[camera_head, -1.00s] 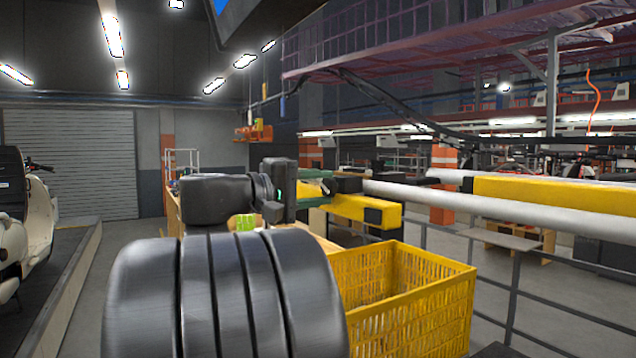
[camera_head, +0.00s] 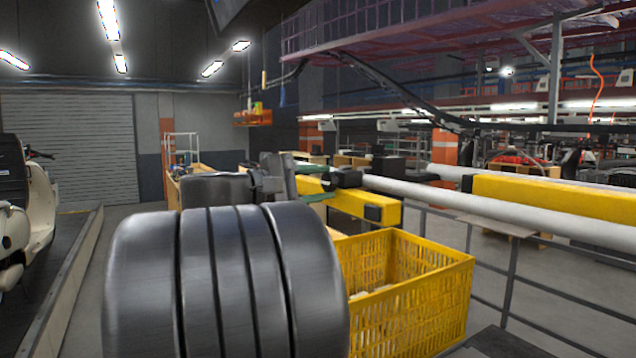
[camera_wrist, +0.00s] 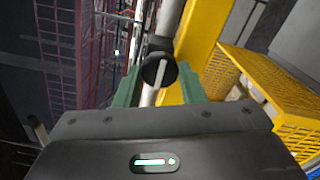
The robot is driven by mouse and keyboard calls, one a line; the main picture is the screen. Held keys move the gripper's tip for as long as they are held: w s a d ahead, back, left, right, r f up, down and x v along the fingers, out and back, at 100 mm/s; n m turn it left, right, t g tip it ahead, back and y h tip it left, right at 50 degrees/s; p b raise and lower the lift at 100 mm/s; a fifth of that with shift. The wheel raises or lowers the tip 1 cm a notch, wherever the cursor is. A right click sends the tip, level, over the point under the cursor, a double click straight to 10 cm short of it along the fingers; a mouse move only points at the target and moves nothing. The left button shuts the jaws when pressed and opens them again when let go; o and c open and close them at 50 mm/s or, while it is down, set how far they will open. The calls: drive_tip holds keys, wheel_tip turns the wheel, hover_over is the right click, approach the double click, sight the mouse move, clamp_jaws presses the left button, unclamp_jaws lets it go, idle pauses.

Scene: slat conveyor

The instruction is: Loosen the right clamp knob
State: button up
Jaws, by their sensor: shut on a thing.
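A round black clamp knob (camera_wrist: 160,70) with a white line across its face shows in the wrist view, in front of the pale rail and beside the yellow beam. The line stands nearly upright in the picture. My gripper (camera_wrist: 159,80) has its green fingers on either side of this knob and is shut on it. In the head view the dark knob (camera_head: 345,179) is at the near end of the white rail, with my gripper (camera_head: 314,186) at its left. My wrist partly hides the contact there.
The yellow beam (camera_head: 350,206) lies just below the knob. A yellow slotted crate (camera_head: 425,300) stands below and to the right. A long white rail (camera_head: 450,203) runs right to another yellow beam (camera_head: 560,203).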

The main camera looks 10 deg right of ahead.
drive_tip(key=o, duration=1)
drive_tip(key=b+v, duration=0.3)
drive_tip(key=v, duration=1)
drive_tip(key=shift+s+a, duration=0.1)
drive_tip(key=shift+a, duration=0.3)
drive_tip(key=p+x, duration=0.3)
drive_tip(key=x, duration=1)
drive_tip(key=shift+d, duration=0.4)
